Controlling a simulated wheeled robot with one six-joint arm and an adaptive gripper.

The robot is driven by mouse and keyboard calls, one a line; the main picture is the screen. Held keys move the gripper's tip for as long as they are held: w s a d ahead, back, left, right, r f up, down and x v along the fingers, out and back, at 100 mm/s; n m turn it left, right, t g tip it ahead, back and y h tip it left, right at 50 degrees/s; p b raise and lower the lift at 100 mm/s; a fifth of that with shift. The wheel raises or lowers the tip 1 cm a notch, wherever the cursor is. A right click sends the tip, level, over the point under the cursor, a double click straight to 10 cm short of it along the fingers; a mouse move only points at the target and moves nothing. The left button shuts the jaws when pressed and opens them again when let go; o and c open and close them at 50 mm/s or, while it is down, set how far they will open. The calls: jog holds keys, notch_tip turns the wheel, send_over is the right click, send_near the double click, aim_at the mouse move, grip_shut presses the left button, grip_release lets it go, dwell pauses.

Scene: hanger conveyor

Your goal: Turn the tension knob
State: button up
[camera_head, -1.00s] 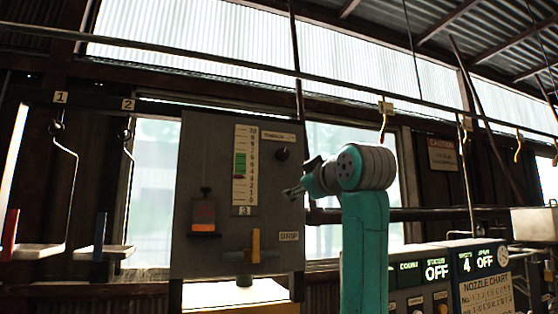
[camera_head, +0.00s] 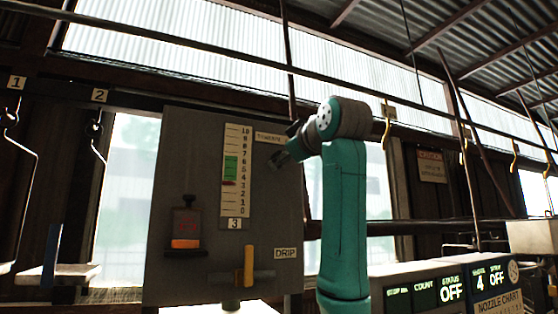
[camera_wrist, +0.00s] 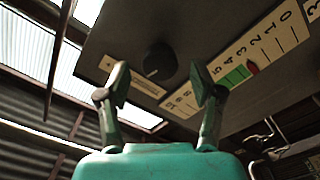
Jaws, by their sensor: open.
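The tension knob (camera_wrist: 160,60) is a dark round knob on the grey panel, beside a pale label (camera_wrist: 135,80). In the head view my gripper hides it. My gripper (camera_wrist: 158,77) is open, with its two fingertips on either side of the knob in the wrist view and nothing held between them. Whether they touch the knob cannot be told. In the head view my gripper (camera_head: 284,153) is at the panel's right edge, just below the tension label (camera_head: 269,138). The tension scale (camera_head: 237,170) has a green band, with a red pointer at its lower edge.
The grey panel (camera_head: 190,135) also carries a box with an orange part (camera_head: 186,243) and a yellow drip lever (camera_head: 249,265). Control boxes with lit displays (camera_head: 450,290) stand at the lower right. Numbered hangers (camera_head: 97,130) hang at the left. A rail with hooks runs overhead.

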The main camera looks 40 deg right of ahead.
jog(key=shift+x, duration=1.9)
jog(key=shift+c, duration=0.3)
jog(key=c, duration=1.1)
